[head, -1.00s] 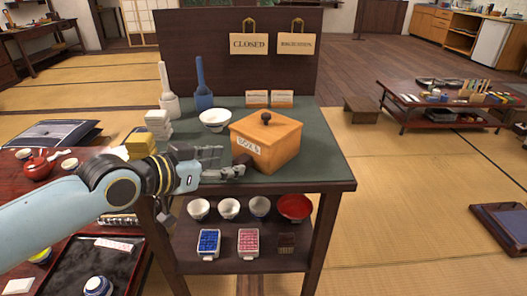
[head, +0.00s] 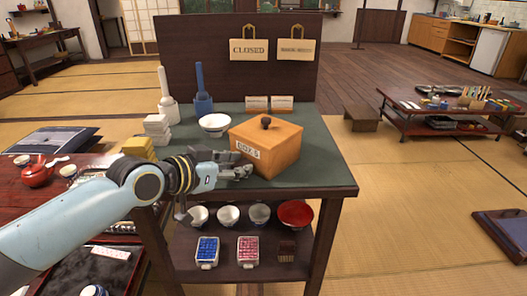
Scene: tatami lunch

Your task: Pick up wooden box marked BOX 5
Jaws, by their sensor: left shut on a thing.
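The wooden box marked BOX 5 (head: 277,150) is orange-brown with a dark round knob on its lid and a white label on its front left face. It sits upright on the green top of the stand (head: 320,172). My left gripper (head: 238,171) is at the box's lower left side, just below the label, and is shut on the box. The exact contact of its fingers is partly hidden. My right gripper is out of view.
A white bowl (head: 214,124), a white pestle-like tool (head: 166,98) and a blue one (head: 202,92) stand behind the gripper. White blocks (head: 157,130) are at the left. Bowls and small trays fill the lower shelf (head: 270,262). The top right of the stand is clear.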

